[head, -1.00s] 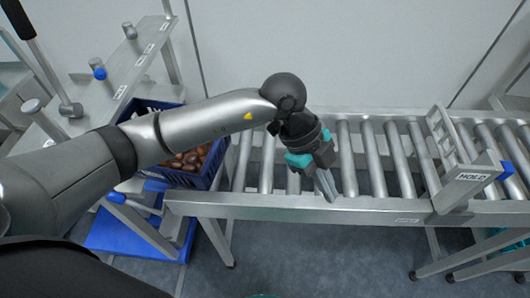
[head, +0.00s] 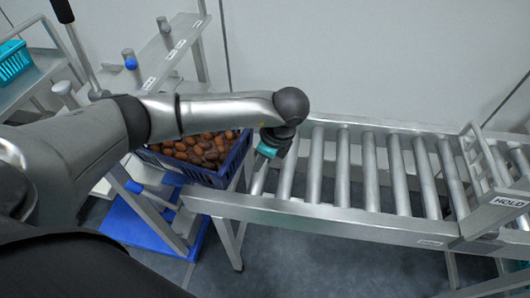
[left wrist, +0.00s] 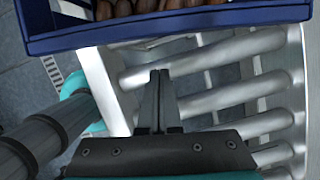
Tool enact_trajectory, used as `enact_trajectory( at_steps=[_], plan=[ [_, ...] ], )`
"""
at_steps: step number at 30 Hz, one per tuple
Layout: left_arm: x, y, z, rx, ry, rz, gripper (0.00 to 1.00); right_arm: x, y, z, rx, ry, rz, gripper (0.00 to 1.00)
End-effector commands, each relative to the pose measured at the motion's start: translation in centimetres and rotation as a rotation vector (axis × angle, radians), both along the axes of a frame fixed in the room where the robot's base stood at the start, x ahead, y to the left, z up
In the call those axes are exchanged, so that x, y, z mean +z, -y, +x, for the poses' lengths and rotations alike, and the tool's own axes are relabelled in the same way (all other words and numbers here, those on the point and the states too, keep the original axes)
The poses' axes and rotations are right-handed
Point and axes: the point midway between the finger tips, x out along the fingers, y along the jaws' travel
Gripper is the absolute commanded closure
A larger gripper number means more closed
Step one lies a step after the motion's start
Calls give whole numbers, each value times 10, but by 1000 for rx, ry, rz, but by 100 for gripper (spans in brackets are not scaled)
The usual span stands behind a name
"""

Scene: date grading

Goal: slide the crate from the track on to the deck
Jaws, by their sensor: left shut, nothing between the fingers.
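The dark blue crate (head: 235,163) is full of brown dates and sits at the left end of the roller track (head: 330,213) in the head view. Its wall fills the top of the left wrist view (left wrist: 170,30). Its underside is hidden, so I cannot tell how much of it rests on the deck. My left gripper (head: 257,172) is low over the leftmost rollers, just right of the crate. In the left wrist view its fingers (left wrist: 158,76) are together and empty, pointing at the crate with a small gap in view. My right gripper is out of view.
A gate marked HOLD (head: 490,195) stands across the track at right. The rollers between gate and gripper are bare. A metal stand with posts (head: 165,60) is behind the crate, and a blue base plate (head: 150,232) lies below. A teal basket (head: 14,60) is at far left.

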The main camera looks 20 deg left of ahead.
Motion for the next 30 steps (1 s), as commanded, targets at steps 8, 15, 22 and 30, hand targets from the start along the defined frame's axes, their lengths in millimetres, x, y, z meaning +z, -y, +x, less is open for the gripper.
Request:
enact_trajectory(
  at_steps=[8,15,22,30],
  plan=[
    [-8,-35,-1,1,1,1,100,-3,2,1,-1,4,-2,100],
    [-8,-43,-1,-1,0,-1,100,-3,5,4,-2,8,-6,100],
    [-8,-42,-1,-1,0,-1,100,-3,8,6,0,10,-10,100],
    [-9,-83,-2,8,-3,3,100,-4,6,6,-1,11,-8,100]
  ],
)
